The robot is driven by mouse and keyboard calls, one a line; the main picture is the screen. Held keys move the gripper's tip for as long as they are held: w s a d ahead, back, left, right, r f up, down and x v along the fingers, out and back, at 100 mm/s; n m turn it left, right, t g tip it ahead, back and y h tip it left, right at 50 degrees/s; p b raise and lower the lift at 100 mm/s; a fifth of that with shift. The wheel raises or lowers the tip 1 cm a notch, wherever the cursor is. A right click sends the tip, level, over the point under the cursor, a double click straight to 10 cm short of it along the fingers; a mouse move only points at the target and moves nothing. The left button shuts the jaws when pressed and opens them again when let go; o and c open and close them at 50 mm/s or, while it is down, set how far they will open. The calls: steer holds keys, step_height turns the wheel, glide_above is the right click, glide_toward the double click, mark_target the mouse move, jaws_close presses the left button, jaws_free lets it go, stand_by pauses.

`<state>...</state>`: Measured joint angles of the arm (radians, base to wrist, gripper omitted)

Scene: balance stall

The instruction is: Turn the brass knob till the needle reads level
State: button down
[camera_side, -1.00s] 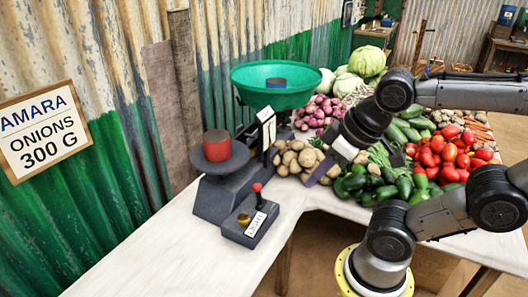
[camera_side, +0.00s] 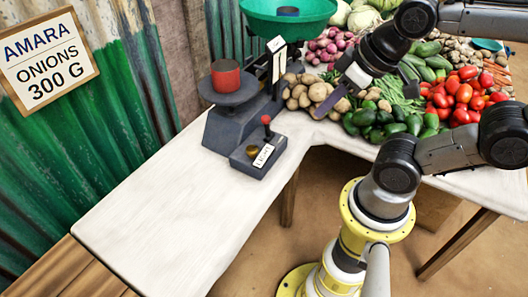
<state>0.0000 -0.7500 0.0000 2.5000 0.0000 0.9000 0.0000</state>
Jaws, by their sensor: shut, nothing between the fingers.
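A small brass knob (camera_side: 252,152) sits on a dark control box (camera_side: 270,158) at the front of a grey balance scale (camera_side: 235,128). A red-tipped lever (camera_side: 266,121) stands upright on the box beside a white label. The scale's white upright dial plate (camera_side: 277,62) is seen nearly edge-on, so I cannot read the needle. A red cylinder (camera_side: 226,76) rests on the scale's near dark plate. My gripper (camera_side: 326,108) is shut and empty, right of the control box and apart from the knob, in front of the potatoes.
Potatoes (camera_side: 300,92), cucumbers and tomatoes (camera_side: 462,95) lie to the right. The white counter (camera_side: 170,205) is clear at the front left. A sign (camera_side: 42,62) reads "Amara onions 300 g".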

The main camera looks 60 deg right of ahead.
mark_target(253, 149)
stand_by(0.3)
